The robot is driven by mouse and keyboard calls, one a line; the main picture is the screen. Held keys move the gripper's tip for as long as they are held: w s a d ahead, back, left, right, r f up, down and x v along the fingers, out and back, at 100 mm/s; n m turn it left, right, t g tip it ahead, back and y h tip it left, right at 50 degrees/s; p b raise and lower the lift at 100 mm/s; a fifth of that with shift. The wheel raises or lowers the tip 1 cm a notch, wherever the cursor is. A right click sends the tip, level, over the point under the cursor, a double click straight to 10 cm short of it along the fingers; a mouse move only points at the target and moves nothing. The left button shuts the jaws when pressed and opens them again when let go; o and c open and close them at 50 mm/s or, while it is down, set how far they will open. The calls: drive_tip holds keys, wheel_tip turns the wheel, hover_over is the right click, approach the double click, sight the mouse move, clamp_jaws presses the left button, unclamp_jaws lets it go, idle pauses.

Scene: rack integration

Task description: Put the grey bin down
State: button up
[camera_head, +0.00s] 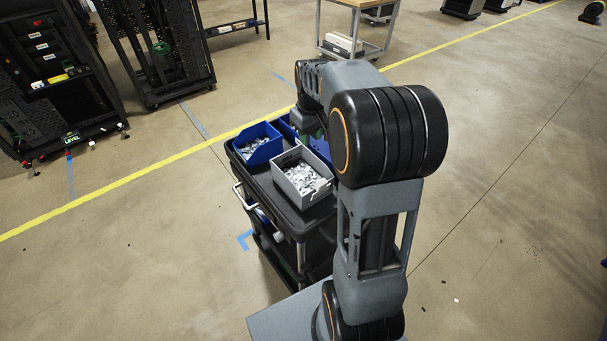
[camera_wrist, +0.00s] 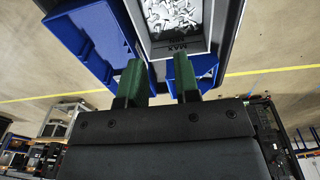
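The grey bin (camera_head: 302,178), filled with small pale metal parts, sits upright on the black cart's (camera_head: 250,175) top and appears to rest on it. In the wrist view its near end wall (camera_wrist: 178,48), marked MAX, lies just beyond my fingertips. My gripper (camera_wrist: 159,62) has two green fingers spread apart, with nothing visibly clamped between them. Whether a fingertip touches the bin wall is unclear. In the head view my gripper (camera_head: 308,132) is at the far side of the grey bin, partly hidden by my arm.
A blue bin (camera_head: 258,145) with parts stands left of the grey one. Another blue bin (camera_head: 318,146) shows behind, partly hidden by my arm. Black racks (camera_head: 55,85) stand at the upper left and a table (camera_head: 357,5) at the back. The floor on the right is mostly clear.

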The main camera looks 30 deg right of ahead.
drive_tip(key=s+a+r+m+t, duration=0.1)
drive_tip(key=s+a, duration=0.5)
drive_tip(key=s, duration=0.2)
drive_tip(key=s+a+r+t, duration=0.1)
drive_tip(key=s+a+t, duration=0.1)
drive_tip(key=s+a, duration=0.4)
drive_tip(key=shift+s+m+t, duration=0.3)
drive_tip(key=shift+s+m, duration=0.1)
drive_tip(key=shift+s, duration=1.35)
